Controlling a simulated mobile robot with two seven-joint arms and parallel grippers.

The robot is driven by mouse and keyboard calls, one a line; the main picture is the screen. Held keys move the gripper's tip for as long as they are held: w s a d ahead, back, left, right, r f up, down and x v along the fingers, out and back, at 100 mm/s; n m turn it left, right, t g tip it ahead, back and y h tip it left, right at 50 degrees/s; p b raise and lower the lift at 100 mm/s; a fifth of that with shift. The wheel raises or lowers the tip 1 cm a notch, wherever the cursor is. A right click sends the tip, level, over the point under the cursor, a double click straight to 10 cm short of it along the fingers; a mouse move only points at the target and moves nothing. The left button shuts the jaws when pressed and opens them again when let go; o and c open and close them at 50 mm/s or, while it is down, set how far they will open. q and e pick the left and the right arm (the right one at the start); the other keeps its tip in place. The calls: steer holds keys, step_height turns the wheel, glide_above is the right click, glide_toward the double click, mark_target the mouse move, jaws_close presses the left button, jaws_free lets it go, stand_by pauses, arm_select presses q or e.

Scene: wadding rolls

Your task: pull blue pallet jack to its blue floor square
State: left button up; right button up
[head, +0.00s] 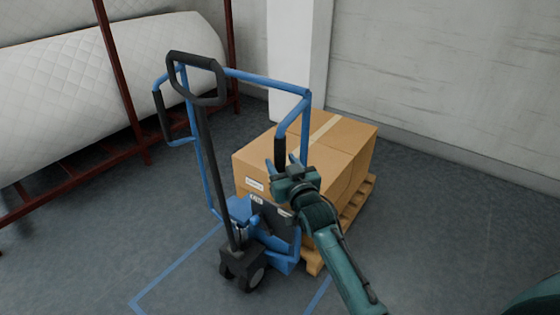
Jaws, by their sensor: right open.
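The blue pallet jack (274,256) stands upright in the middle of the head view, with a black steering loop (190,56) on a tall shaft. Its blue frame has black grips, one on the left (162,116) and one on the right (280,152). My right gripper (284,163) is open at the lower end of the right grip; I cannot tell if its fingers touch it. Blue floor lines (170,272) mark the blue square under and in front of the jack; part of it is hidden or outside the view. My left gripper is not in view.
Cardboard boxes (346,150) sit on a wooden pallet (357,205) just behind the jack. A dark red rack (122,75) with white wadding rolls (60,100) stands at the left. A white pillar (290,60) and grey wall (450,75) close the back. Floor is clear at the lower left.

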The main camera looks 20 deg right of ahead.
steer(key=shift+w, duration=0.95)
jaws_close()
